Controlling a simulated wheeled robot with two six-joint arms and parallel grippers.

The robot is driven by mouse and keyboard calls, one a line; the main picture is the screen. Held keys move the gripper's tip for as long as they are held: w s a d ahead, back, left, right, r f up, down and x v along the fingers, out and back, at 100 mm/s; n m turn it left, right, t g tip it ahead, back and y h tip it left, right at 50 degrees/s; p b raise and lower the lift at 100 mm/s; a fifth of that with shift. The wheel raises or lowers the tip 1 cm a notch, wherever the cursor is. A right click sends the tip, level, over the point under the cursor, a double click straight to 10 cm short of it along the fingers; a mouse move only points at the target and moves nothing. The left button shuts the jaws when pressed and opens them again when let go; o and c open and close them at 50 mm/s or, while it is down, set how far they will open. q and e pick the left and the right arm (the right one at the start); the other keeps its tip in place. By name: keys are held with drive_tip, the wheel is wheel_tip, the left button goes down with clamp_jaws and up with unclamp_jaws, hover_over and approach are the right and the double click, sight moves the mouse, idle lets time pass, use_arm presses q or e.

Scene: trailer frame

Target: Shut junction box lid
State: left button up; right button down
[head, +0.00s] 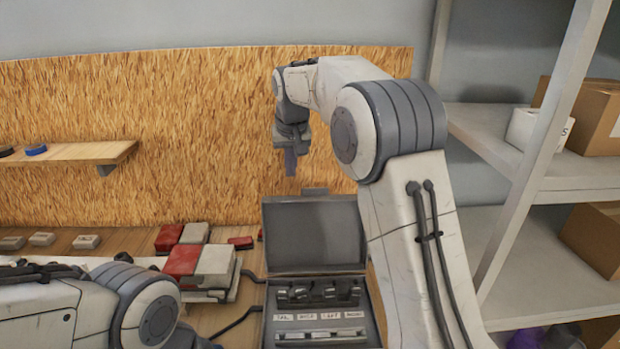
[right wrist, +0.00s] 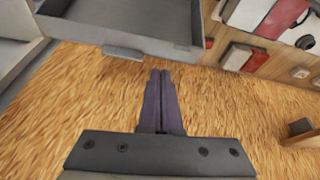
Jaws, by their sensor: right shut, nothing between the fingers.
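The grey junction box (head: 374,322) stands at the lower middle of the head view. Its lid (head: 315,232) is open and stands up at the back, with a small tab on its top edge. Inside the box are dark terminals and a row of labels. My right gripper (head: 290,172) is above and behind the lid's top edge, pointing down, shut and empty. In the right wrist view its closed fingers (right wrist: 160,84) are close to the lid (right wrist: 172,45) and its tab but look apart from them. My left gripper is not in view.
Red and white blocks (head: 215,262) with dark cables sit left of the box on the wooden bench. A chipboard wall (head: 180,110) rises behind. A small wooden shelf (head: 75,154) is at left. A grey shelf rack (head: 500,140) with cartons stands at right.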

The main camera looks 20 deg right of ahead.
drive_tip(key=w+d+m, duration=0.2)
drive_tip(key=w+d, duration=0.2)
drive_tip(key=d, duration=0.3)
drive_tip(key=w+d+p+x, duration=0.1)
drive_tip(key=p+x, duration=0.3)
drive_tip(key=x, duration=0.5)
drive_tip(key=shift+t+h, duration=0.3)
drive_tip(key=shift+h, duration=0.1)
drive_tip(key=s, duration=0.1)
drive_tip(key=s+a, duration=0.1)
drive_tip(key=s+r, duration=0.1)
drive_tip(key=s, duration=0.1)
drive_tip(key=shift+a+p, duration=0.2)
drive_tip(key=shift+p, duration=0.15)
drive_tip(key=shift+w+a, duration=0.1)
